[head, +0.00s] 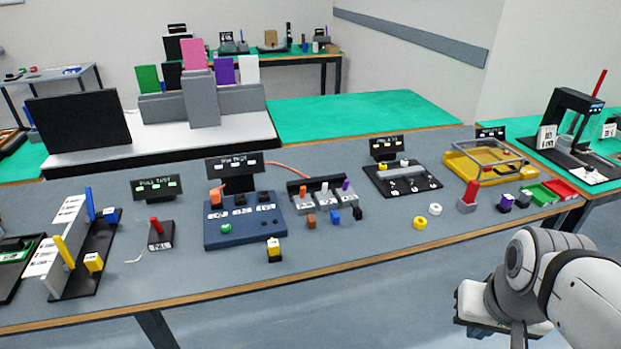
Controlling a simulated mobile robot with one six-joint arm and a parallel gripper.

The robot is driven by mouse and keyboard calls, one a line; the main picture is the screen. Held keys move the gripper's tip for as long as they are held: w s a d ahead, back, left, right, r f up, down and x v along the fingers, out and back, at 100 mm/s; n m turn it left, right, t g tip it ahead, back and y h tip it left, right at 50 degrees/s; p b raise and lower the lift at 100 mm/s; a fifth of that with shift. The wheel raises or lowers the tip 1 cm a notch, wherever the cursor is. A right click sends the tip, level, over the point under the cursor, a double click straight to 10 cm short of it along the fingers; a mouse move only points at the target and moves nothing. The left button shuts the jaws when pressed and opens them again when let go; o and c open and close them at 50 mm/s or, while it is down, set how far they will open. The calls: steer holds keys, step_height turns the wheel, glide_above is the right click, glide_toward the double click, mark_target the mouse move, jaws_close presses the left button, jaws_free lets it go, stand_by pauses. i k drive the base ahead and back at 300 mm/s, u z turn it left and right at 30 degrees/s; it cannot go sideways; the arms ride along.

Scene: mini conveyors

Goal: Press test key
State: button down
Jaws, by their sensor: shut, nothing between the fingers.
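I cannot read the word test on any single key. A blue panel (262,238) stands mid-table with a green button (226,228) at its front left. Dark blocks with small white labels line its upper part, and an orange piece (216,196) stands at its left. A dark sign (236,165) with blurred lettering stands behind it. Left of the panel, a small black block (160,241) carries a red upright piece (156,226). My arm shows at the lower right, in front of the table and apart from the panel; its gripper fingers do not show.
A yellow-and-black block (274,250) stands just in front of the blue panel. Small coloured cubes and a grey fixture (322,201) stand to its right. A black base with white labelled plates (56,238) and blue and yellow uprights stands at left. An orange cable runs behind.

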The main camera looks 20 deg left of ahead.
mark_target(226, 228)
steer(key=z, duration=0.9)
steer(key=k, duration=1.65)
steer(key=u, duration=1.85)
steer(key=i, duration=1.7)
steer(key=u, duration=0.05)
